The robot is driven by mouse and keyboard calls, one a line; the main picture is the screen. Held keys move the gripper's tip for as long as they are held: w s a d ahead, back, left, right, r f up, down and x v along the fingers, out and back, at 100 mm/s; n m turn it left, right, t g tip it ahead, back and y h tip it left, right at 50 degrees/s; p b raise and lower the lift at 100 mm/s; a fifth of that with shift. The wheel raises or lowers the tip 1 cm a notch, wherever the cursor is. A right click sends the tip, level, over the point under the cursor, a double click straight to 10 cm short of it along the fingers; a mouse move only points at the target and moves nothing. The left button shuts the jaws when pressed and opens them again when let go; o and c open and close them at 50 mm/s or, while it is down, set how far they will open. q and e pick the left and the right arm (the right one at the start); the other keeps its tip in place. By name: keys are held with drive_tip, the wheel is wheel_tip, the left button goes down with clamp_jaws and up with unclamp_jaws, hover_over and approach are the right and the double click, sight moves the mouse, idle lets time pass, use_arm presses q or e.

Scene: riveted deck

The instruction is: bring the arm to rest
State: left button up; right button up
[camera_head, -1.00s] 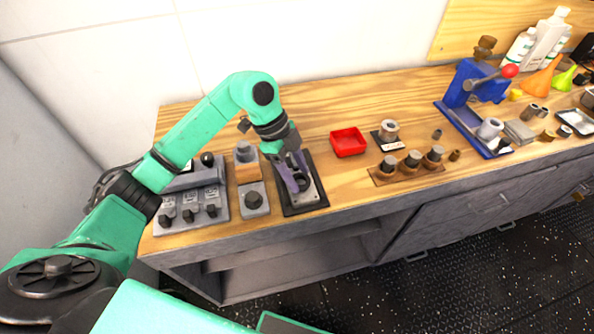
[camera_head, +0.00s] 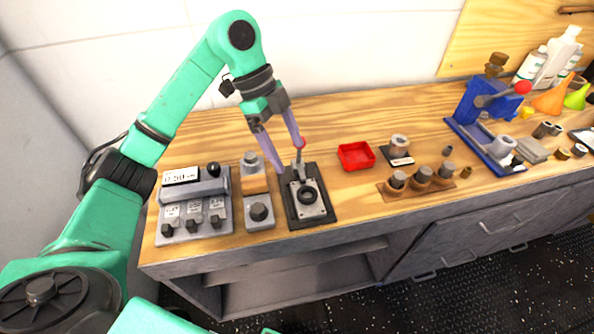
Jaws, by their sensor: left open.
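My left arm comes in from the left and arches over the workbench (camera_head: 330,110). My left gripper (camera_head: 284,162) is open and points down, with nothing seen held between its fingers. One fingertip is close to the red-tipped lever (camera_head: 299,158) of a small dark-based device (camera_head: 309,205); I cannot tell whether they touch. My right gripper is not in view.
A grey control box (camera_head: 192,207) and a grey unit with knobs (camera_head: 258,213) stand left of the device. A red tray (camera_head: 356,156), a wooden holder with cylinders (camera_head: 420,183) and a blue press (camera_head: 478,125) stand to the right. Bare wood lies behind.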

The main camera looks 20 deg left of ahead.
use_arm(q)
drive_tip(key=shift+a+r, duration=0.2)
drive_tip(key=shift+r, duration=0.3)
